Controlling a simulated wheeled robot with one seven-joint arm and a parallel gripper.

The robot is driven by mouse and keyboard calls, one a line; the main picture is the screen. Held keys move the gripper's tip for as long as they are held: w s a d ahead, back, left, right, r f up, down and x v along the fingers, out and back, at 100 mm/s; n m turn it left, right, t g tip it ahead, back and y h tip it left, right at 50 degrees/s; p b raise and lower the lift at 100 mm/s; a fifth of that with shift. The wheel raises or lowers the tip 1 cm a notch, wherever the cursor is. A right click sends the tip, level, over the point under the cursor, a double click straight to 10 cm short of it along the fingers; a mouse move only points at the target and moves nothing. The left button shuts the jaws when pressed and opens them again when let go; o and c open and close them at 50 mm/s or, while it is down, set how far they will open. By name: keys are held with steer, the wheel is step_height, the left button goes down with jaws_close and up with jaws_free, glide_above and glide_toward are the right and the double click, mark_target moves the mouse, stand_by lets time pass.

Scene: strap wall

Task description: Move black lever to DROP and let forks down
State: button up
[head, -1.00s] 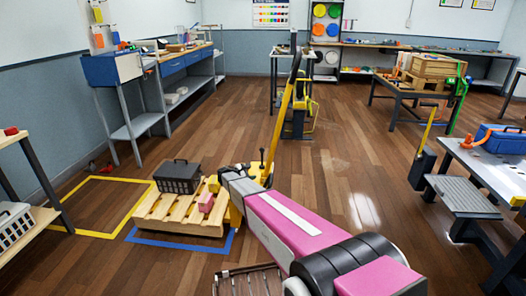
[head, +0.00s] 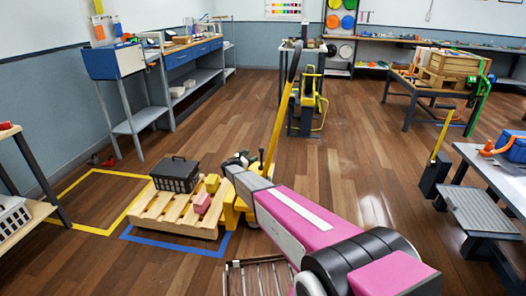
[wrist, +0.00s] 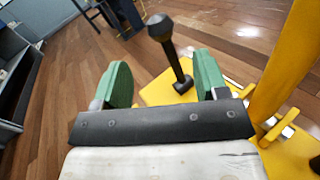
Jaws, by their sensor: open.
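The black lever (wrist: 168,48) has a round-edged knob and stands up from the yellow pallet truck body, between and beyond the two green fingers in the wrist view. My gripper (wrist: 163,80) is open and empty, its fingers on either side of the line to the lever. I cannot tell whether the lever touches a finger. In the head view the pallet truck (head: 235,208) stands at the right end of the wooden pallet (head: 172,222), with its yellow handle (head: 283,110) leaning up. The forks are hidden under the pallet. No DROP marking is legible.
Blue tape (head: 150,240) and yellow tape (head: 75,229) mark the floor. The handle rises close beside my gripper. Open floor lies at the centre right.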

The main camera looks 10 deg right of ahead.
mark_target(261, 150)
steer(key=x, duration=0.9)
steer(key=shift+w+d, duration=0.25)
steer(key=shift+w, duration=0.05)
jaws_close()
steer(key=shift+s, duration=0.1)
